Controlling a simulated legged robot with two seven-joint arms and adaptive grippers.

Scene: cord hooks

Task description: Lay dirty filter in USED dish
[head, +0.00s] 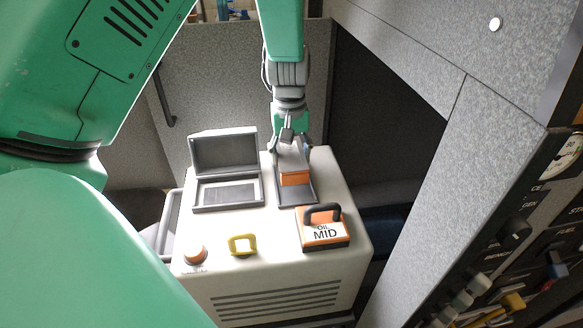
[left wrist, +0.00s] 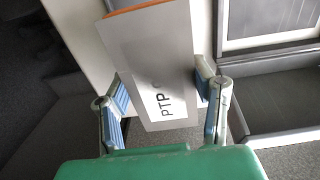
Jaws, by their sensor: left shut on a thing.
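My left gripper (head: 291,143) reaches down from the top of the head view over the back of the white cabinet. It is shut on a pale grey block with an orange end (head: 294,179). In the left wrist view the block (left wrist: 150,60) is between my blue-padded fingers (left wrist: 163,100), with letters starting "PTP" on its face. No label tells me whether it is the dirty filter. Below it is a dark grey tray (head: 302,197); I cannot tell if they touch. Left of it is an open grey case (head: 226,192) with its lid up. No USED label is readable. My right gripper is out of view.
On the white cabinet (head: 290,279) are an orange block marked OIL MID (head: 324,238) with a black handle, a yellow loop handle (head: 243,246) and an orange knob (head: 194,254). Grey partitions (head: 407,95) stand around it. A control panel (head: 525,245) is at the right.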

